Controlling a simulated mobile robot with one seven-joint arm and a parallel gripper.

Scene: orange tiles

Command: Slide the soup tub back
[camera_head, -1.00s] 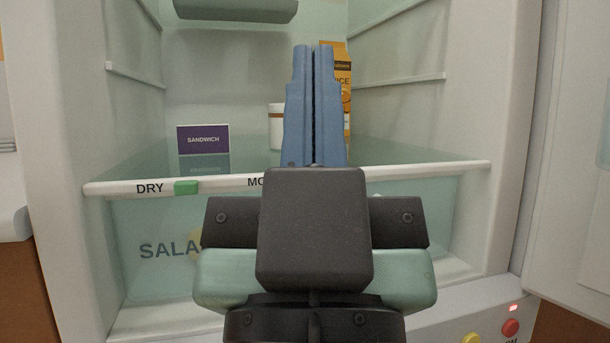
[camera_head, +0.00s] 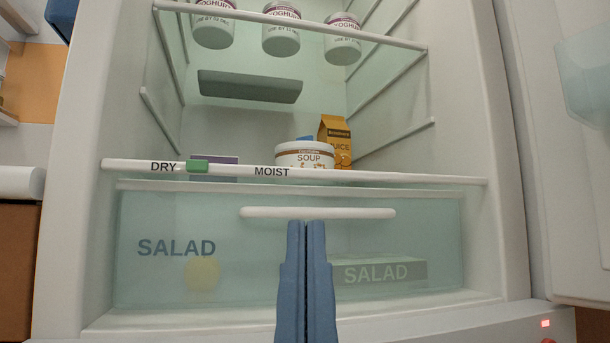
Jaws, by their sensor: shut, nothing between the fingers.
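The soup tub (camera_head: 305,155) is white with a brown band and the word SOUP. It stands upright on the fridge shelf just behind the shelf's white front rail (camera_head: 370,177), which hides its lowest part. My gripper (camera_head: 306,224) has blue fingers pressed together, with nothing between them. It points upward in front of the clear salad drawer, below the shelf rail and below the tub in the picture, apart from the tub.
An orange juice carton (camera_head: 336,142) stands right of the tub, close behind it. The purple sandwich box (camera_head: 214,160) is at the left, mostly behind the rail. Yoghurt pots (camera_head: 281,35) are on the shelf above. The salad drawer handle (camera_head: 318,213) lies by my fingertips.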

